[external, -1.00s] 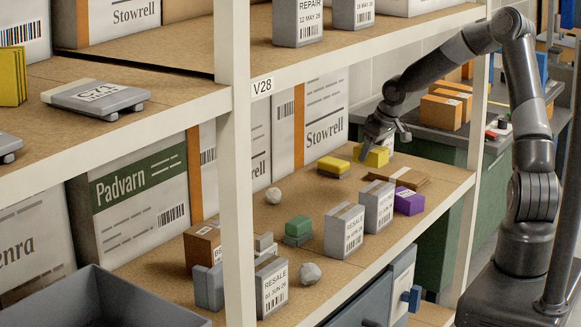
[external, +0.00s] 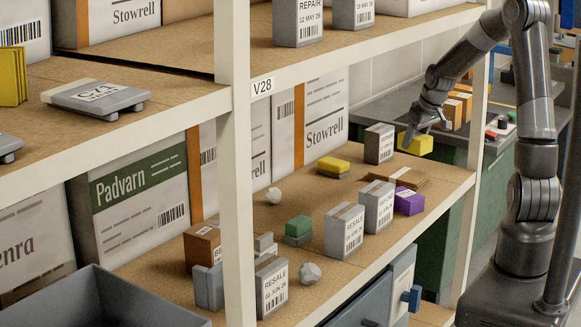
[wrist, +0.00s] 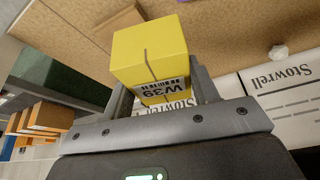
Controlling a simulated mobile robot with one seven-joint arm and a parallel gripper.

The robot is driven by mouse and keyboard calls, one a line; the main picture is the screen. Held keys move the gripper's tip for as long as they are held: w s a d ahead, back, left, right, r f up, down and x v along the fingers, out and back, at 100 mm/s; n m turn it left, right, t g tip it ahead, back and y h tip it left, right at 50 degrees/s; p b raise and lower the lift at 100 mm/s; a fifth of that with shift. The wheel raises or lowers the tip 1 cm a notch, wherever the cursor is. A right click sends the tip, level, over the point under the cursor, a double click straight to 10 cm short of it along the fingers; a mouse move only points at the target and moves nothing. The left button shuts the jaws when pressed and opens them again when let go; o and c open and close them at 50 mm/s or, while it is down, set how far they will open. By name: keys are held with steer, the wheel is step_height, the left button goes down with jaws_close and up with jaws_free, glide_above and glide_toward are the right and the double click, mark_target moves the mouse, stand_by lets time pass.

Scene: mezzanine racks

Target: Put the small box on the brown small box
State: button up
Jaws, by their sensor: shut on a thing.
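My gripper (external: 424,122) is shut on a small yellow box (external: 415,144), held up near the right end of the middle shelf. In the wrist view the yellow box (wrist: 150,48), with a W39 label, sits between the fingers of my gripper (wrist: 160,88). A small brown box (external: 203,243) with a white label stands at the shelf's left part, partly hidden by grey boxes and the upright. Orange-brown boxes (external: 459,106) stand on the bench behind the rack; they also show in the wrist view (wrist: 45,115).
A grey box (external: 379,144) stands just left of the held box. Another yellow item (external: 333,165), brown flat packs (external: 402,177), a purple box (external: 408,201) and grey RESALE boxes (external: 344,230) crowd the shelf. The rack upright (external: 236,180) and upper shelf edge (external: 370,45) bound the space.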

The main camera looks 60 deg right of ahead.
steer(key=shift+s+a+r, duration=0.35)
steer(key=shift+r, duration=0.2)
steer(key=shift+s+a+r, duration=0.3)
steer(key=shift+s+r, duration=0.05)
steer(key=shift+r, duration=0.15)
steer(key=w+a+n+y, duration=0.2)
steer(key=a+n, duration=0.3)
steer(key=a, duration=1.1)
steer(key=w+a+n+y, duration=0.2)
steer(key=a+n, duration=0.2)
steer(key=a, duration=1.2)
steer(key=s+a+f+n+g, duration=0.1)
steer(key=s+a+n, duration=0.15)
steer(key=a, duration=0.85)
steer(key=s+a+f+n+g, duration=0.1)
steer(key=s+a+f+n, duration=0.15)
steer(key=a, duration=0.85)
steer(key=m+t+h, duration=0.2)
steer(key=m+h, duration=0.1)
steer(key=m, duration=0.8)
glide_toward(208, 233)
steer(key=shift+w+f, duration=1)
steer(key=shift+f, duration=0.05)
steer(key=shift+d+f+m, duration=0.1)
steer(key=shift+f+m, duration=0.2)
steer(key=shift+f, duration=1.2)
steer(key=shift+f, duration=0.1)
